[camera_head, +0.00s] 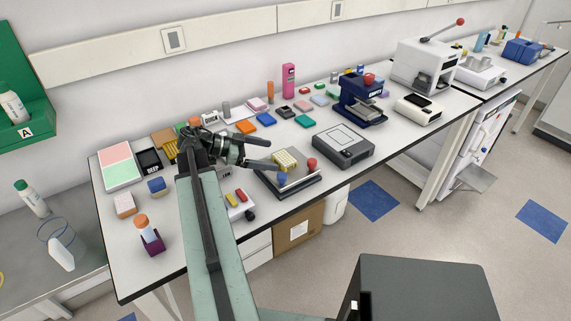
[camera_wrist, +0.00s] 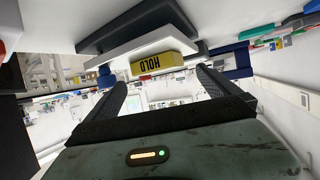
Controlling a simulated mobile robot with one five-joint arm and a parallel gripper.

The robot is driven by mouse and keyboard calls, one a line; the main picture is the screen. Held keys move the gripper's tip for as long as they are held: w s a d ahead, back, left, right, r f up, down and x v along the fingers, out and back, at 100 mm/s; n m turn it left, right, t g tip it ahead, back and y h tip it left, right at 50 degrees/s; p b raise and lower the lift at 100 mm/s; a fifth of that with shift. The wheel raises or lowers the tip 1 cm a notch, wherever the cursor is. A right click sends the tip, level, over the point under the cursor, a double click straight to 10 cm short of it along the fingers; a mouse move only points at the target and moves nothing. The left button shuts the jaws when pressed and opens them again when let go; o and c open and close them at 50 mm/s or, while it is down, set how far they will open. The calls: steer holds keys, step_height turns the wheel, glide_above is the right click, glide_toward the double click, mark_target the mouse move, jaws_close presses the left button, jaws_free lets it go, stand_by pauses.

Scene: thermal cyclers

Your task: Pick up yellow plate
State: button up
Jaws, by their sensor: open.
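The yellow plate (camera_head: 285,159) sits on the black device (camera_head: 301,189) with red and blue knobs, near the front edge of the bench. In the wrist view, which looks upside down, a yellow block marked HOLD (camera_wrist: 157,63) lies ahead between the fingers; it appears to be the plate. My gripper (camera_head: 274,154) is open, just left of the plate in the head view, with its fingers pointing at it. My fingers also show in the wrist view (camera_wrist: 160,82), apart on either side with nothing between them. I cannot tell whether a fingertip touches the plate.
A dark grey flat device (camera_head: 344,146) stands right of the plate. A blue press-like device (camera_head: 362,100) is behind it. Small coloured blocks, such as a blue one (camera_head: 266,119), lie behind my gripper. A white block with red and yellow tubes (camera_head: 238,205) sits at the front left.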

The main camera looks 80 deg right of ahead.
mark_target(284, 158)
steer(key=b+x, duration=0.2)
steer(key=x, duration=0.3)
steer(key=shift+s, duration=0.1)
steer(key=c, duration=1.1)
step_height(284, 158, up, 10)
steer(key=p, duration=1)
steer(key=shift+r, duration=0.1)
